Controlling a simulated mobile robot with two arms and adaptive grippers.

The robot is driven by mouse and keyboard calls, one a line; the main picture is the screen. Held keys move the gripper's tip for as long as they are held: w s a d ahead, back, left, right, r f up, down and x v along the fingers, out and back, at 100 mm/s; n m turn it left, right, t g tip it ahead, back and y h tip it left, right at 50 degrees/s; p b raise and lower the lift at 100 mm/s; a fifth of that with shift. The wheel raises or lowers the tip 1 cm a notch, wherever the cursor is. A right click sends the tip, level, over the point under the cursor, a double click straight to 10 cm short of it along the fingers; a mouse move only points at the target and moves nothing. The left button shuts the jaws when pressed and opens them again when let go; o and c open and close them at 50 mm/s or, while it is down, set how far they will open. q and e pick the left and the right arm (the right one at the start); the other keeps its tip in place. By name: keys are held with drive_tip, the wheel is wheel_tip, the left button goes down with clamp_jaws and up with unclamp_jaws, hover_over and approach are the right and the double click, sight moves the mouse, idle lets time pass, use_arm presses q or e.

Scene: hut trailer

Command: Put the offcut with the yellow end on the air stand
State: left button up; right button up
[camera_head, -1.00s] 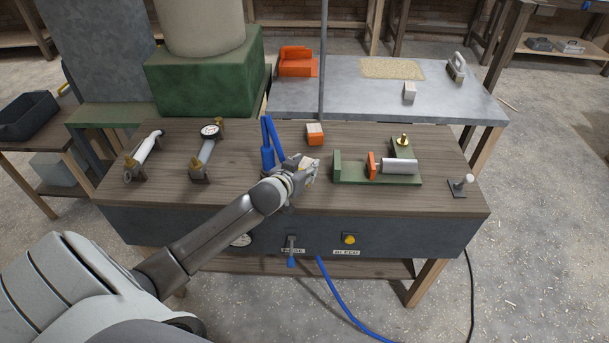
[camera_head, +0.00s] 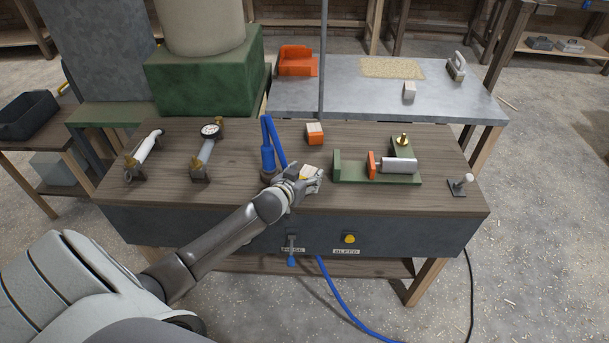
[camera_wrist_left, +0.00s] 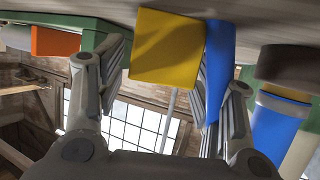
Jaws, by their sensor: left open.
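The offcut with the yellow end shows in the left wrist view (camera_wrist_left: 167,50), its yellow face between my fingers, against the wooden surface. In the head view its pale wood (camera_head: 311,171) shows at my left gripper (camera_head: 303,174), which is open around it. I cannot tell if a finger touches it. The wooden-topped bench (camera_head: 240,192) with HOSE and BLEED labels looks to be the air stand; the offcut is at its top, right of the blue air tool (camera_head: 267,158). My right gripper is not in view.
An offcut with an orange end (camera_head: 315,139) stands behind. A green clamp fixture (camera_head: 345,180) with a metal cylinder is to the right, and a small lever (camera_head: 461,186) beyond it. Two gauge-like tools lie at left. A pale block (camera_head: 409,91) stands on the metal table (camera_head: 460,105).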

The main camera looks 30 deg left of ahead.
use_arm(q)
drive_tip(key=shift+r, duration=0.25)
drive_tip(key=shift+s, duration=0.25)
drive_tip(key=v, duration=1.2)
drive_tip(key=s+d+f+m+g+h, duration=0.1)
drive_tip(key=d+f+m+h, duration=0.1)
drive_tip(key=d+f, duration=0.8)
drive_tip(key=s+f+g, duration=0.2)
drive_tip(key=s+f, duration=0.3)
drive_tip(key=f, duration=0.5)
drive_tip(key=s+f+g, duration=0.2)
drive_tip(key=s+f, duration=0.2)
drive_tip(key=f, duration=0.6)
drive_tip(key=s+d+f+g, duration=0.1)
drive_tip(key=s+f+g, duration=0.1)
drive_tip(key=s+f, duration=0.4)
drive_tip(key=s+d+f+m+g, duration=0.1)
drive_tip(key=s+f, duration=0.5)
drive_tip(key=s, duration=0.9)
drive_tip(key=s+d+f+m+g, duration=0.1)
drive_tip(key=s+f+g, duration=0.3)
drive_tip(key=s+f, duration=0.3)
drive_tip(key=s, duration=0.3)
drive_tip(key=shift+s, duration=0.3)
